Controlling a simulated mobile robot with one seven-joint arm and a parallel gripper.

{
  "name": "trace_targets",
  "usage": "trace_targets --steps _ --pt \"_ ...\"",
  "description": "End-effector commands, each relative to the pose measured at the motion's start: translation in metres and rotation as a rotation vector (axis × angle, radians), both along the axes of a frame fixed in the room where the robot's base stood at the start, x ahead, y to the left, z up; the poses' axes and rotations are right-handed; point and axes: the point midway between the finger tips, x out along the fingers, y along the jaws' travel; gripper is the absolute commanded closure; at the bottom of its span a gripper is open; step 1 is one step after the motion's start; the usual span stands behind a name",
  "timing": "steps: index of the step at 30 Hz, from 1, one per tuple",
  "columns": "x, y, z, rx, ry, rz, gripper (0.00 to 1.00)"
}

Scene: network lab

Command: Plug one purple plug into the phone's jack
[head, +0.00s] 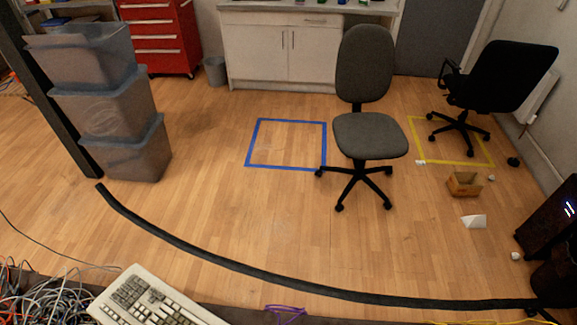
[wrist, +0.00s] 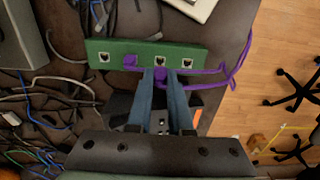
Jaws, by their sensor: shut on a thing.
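In the wrist view, a green panel (wrist: 145,49) carries a row of several jacks with pale surrounds. One purple plug (wrist: 130,61) sits at the second jack position from the left; I cannot tell how deep it is. My gripper (wrist: 161,78) is shut on another purple plug (wrist: 159,73), just in front of the panel's third jack (wrist: 160,62). Whether that plug touches the jack is not clear. A purple cable (wrist: 232,70) loops to the right. No handset shows, so I cannot tell which jack is the phone's. The head view does not show my gripper.
Tangled grey cables (wrist: 48,105) and a grey box (wrist: 20,45) lie left of the panel. A keyboard (head: 150,298) lies on the desk's near edge, with a purple cable loop (head: 285,311) to its right. Beyond are open floor, a grey chair (head: 368,135) and stacked bins (head: 105,105).

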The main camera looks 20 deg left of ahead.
Motion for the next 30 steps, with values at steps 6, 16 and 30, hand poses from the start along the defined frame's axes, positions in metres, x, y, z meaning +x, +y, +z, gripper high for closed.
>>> trace_targets --steps 6,16,30 --pt "0.011 -0.008 0.004 -0.001 -0.002 -0.217 1.0" --pt "0.04 -0.033 0.017 0.0 -0.004 -0.908 1.0" --pt "0.061 -0.057 0.03 0.001 -0.001 -1.541 1.0"
